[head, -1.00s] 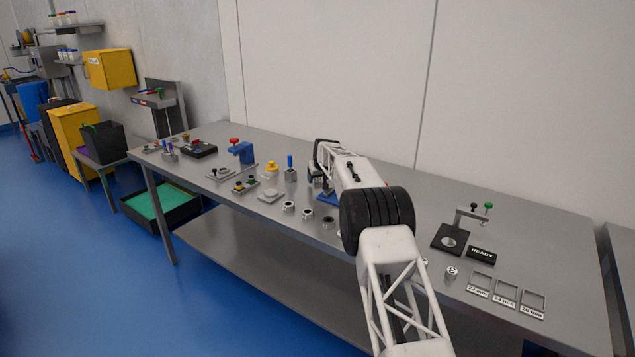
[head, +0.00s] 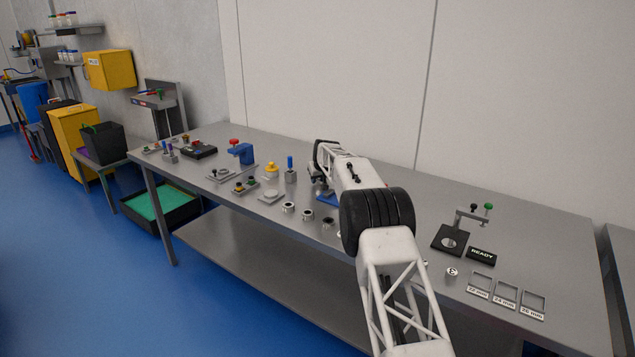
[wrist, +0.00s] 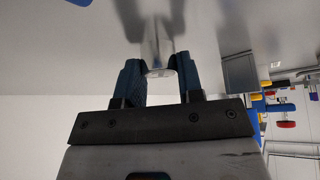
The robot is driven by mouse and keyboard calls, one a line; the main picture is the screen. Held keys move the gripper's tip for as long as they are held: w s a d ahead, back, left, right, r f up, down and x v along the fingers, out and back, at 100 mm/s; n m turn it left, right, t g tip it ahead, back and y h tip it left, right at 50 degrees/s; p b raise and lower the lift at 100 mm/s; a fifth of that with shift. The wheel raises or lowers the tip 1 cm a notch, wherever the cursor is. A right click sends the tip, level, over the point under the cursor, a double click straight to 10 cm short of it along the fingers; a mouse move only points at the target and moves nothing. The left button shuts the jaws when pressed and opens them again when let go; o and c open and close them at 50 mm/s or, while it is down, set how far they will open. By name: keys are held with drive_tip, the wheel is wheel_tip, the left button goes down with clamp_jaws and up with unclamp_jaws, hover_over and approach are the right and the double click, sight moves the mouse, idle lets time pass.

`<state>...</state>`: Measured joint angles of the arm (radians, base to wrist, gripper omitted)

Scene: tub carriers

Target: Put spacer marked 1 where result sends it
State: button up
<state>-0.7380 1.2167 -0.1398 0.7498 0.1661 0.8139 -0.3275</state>
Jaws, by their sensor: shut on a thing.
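My gripper (wrist: 155,78) is shut on a small shiny metallic piece (wrist: 160,72), of which only the end shows between the dark fingertips in the wrist view. No mark on it can be read. In the head view my arm hides most of the gripper, over the middle of the table. A spacer with a dark mark on top (head: 452,272) stands at the front right; I cannot read the mark surely. A black gauge (head: 442,247) with a round seat and green knob stands behind it. Beside it is a black display (head: 480,256) reading READY. Three square trays, apparently labelled 22, 24 and 26 mm, include the left one (head: 472,283).
Ring-shaped pieces (head: 288,206) stand along the table's front edge. A yellow-topped bottle (head: 271,173), a blue-handled tool (head: 290,168) and a blue press (head: 243,153) stand farther left. A blue item (head: 326,198) lies near my gripper. The grey table (head: 540,235) is clear behind the trays.

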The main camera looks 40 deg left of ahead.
drive_tip(key=shift+r, duration=0.1)
drive_tip(key=shift+r, duration=1.8)
drive_tip(key=shift+s+d+r, duration=0.2)
drive_tip(key=shift+s+d, duration=1.6)
drive_tip(key=shift+s, duration=0.15)
drive_tip(key=shift+s+d+r, duration=0.2)
drive_tip(key=shift+s+d, duration=1.6)
drive_tip(key=shift+s, duration=0.15)
drive_tip(key=shift+s+d+r, duration=0.2)
drive_tip(key=shift+s+d, duration=1.6)
drive_tip(key=shift+s, duration=0.15)
